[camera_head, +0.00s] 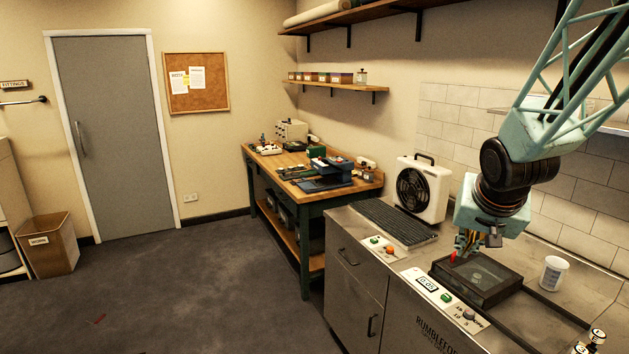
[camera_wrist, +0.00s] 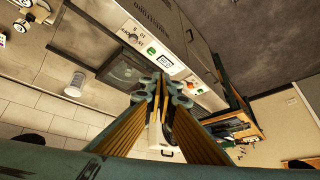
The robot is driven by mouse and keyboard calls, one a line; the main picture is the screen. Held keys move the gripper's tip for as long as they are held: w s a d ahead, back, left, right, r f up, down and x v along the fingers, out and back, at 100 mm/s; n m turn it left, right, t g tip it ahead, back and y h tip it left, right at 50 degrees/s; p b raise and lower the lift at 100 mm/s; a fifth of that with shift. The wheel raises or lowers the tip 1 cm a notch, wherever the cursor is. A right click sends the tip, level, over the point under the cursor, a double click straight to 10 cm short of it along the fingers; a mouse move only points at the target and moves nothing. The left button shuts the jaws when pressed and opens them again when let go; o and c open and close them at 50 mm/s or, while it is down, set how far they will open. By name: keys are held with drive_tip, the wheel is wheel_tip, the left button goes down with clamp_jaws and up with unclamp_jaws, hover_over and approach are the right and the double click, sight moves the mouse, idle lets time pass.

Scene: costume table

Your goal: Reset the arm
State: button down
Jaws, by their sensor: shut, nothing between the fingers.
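My gripper (camera_head: 466,246) hangs at the end of my teal arm, above the back left part of the dark square recessed unit (camera_head: 477,280) in the steel counter. In the wrist view, the gripper fingers (camera_wrist: 162,92) come together at their tips, shut and empty. The dark unit (camera_wrist: 122,72) shows beyond the fingertips there, to their upper left. A small red part shows by the fingertips in the head view; I cannot tell what it belongs to.
A white cup (camera_head: 553,273) stands right of the unit. A white fan box (camera_head: 421,190) stands behind left, by a ribbed drain mat (camera_head: 395,221). A control panel (camera_head: 444,296) with buttons lies along the counter front. A wooden workbench (camera_head: 293,172) with tools stands further left. The floor (camera_head: 190,290) is mostly clear.

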drive_tip(key=s+a+r+n+g+b, duration=0.1)
drive_tip(key=s+a, duration=0.4)
drive_tip(key=s, duration=0.8)
drive_tip(key=s+a+r+n+g+y+b, duration=0.1)
drive_tip(key=s+a, duration=0.4)
drive_tip(key=s, duration=0.8)
drive_tip(key=s+a+r+n+y+b, duration=0.1)
drive_tip(key=s+a, duration=0.4)
drive_tip(key=s, duration=0.9)
drive_tip(key=shift+a+r+n+g+b, duration=0.15)
drive_tip(key=shift+r+n+g+b, duration=0.35)
drive_tip(key=shift+n+b, duration=0.55)
drive_tip(key=shift+w+r, duration=0.1)
idle(1.3)
